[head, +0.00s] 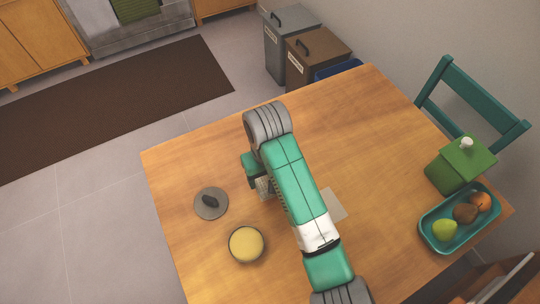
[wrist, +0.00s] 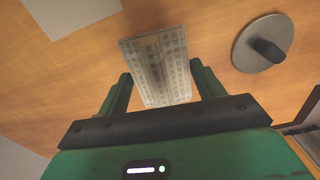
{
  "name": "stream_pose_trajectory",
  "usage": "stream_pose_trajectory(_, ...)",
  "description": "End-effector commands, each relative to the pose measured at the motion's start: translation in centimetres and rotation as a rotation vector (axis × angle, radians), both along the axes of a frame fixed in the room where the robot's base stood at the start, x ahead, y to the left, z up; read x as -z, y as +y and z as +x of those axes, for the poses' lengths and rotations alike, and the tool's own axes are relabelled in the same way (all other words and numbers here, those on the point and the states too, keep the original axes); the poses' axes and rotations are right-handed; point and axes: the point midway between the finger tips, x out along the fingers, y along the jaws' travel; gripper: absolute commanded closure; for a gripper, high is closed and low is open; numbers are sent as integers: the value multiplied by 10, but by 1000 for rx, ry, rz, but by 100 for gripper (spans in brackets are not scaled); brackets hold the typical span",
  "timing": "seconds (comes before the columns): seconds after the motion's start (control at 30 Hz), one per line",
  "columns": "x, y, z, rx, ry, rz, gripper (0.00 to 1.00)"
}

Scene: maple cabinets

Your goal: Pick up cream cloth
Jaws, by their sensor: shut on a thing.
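The cream cloth (wrist: 157,66), pale grey-cream with a grid pattern, is between the two fingers of my gripper (wrist: 161,74) in the wrist view. My gripper is shut on it, and its far edge reaches past the fingertips. In the head view a small part of the cloth (head: 264,188) shows beside my gripper (head: 253,172), over the middle-left of the table; my arm hides the rest. I cannot tell whether the cloth touches the table.
A plain pale square (head: 329,204) lies flat on the wooden table (head: 350,110). A grey lid (head: 211,203) and a bowl with yellow contents (head: 246,244) are left of my arm. A green box (head: 461,164) and a teal fruit tray (head: 437,243) stand at right. The table's far part is clear.

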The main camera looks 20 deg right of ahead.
Motion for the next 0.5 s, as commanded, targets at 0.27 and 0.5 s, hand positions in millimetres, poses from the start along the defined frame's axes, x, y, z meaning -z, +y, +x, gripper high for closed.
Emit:
stream_pose_trajectory(0.27, -16, 38, -67, 2, 1, 4, 55)
stream_pose_trajectory(0.5, -11, 50, -88, 1, 0, 0, 55)
